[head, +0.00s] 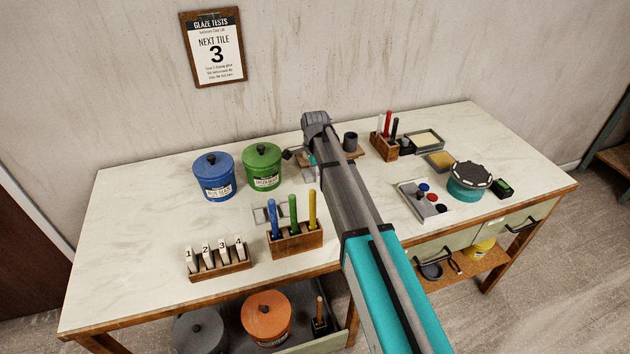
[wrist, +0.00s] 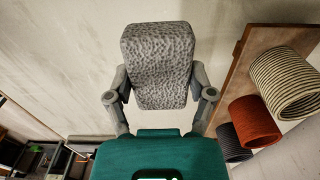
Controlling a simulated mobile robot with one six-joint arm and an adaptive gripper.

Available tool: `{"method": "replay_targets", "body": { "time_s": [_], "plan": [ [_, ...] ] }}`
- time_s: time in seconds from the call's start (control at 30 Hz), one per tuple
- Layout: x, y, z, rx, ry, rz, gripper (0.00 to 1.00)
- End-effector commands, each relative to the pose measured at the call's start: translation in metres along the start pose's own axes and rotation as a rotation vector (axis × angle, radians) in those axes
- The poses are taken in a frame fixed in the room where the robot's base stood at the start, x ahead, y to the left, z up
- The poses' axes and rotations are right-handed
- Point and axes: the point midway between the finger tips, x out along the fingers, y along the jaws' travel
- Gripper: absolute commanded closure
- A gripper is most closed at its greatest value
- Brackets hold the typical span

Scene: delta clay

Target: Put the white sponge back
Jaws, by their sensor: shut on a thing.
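My gripper (wrist: 160,95) is shut on a pale grey, pitted block that looks like the white sponge (wrist: 158,58). The sponge stands out between the two fingers in the wrist view. In the head view my arm covers most of the gripper, and I cannot make out the sponge there. A shallow tray with a pale cream inside (head: 424,141) lies at the back right of the table. Next to it, nearer the front, is a tray with a yellow sponge-like block (head: 438,160).
Blue (head: 213,177) and green (head: 262,167) lidded pots stand left. A wooden tool holder (head: 384,147) stands near the trays. The table's left end is clear.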

Motion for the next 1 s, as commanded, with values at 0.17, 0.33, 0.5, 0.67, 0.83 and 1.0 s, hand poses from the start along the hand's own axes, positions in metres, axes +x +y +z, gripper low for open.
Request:
{"method": "replay_targets", "body": {
  "time_s": [0.17,0.33,0.5,0.67,0.83,1.0],
  "plan": [
    [0.018,-0.005,-0.001,0.000,0.000,0.000,0.68],
    [0.031,-0.004,-0.001,0.000,0.000,0.000,0.68],
    [0.036,-0.004,-0.001,0.000,0.000,0.000,0.68],
    [0.036,-0.004,-0.001,0.000,0.000,0.000,0.68],
    [0.036,-0.004,-0.001,0.000,0.000,0.000,0.68],
    [0.040,-0.004,-0.001,0.000,0.000,0.000,0.68]
  ]
}}
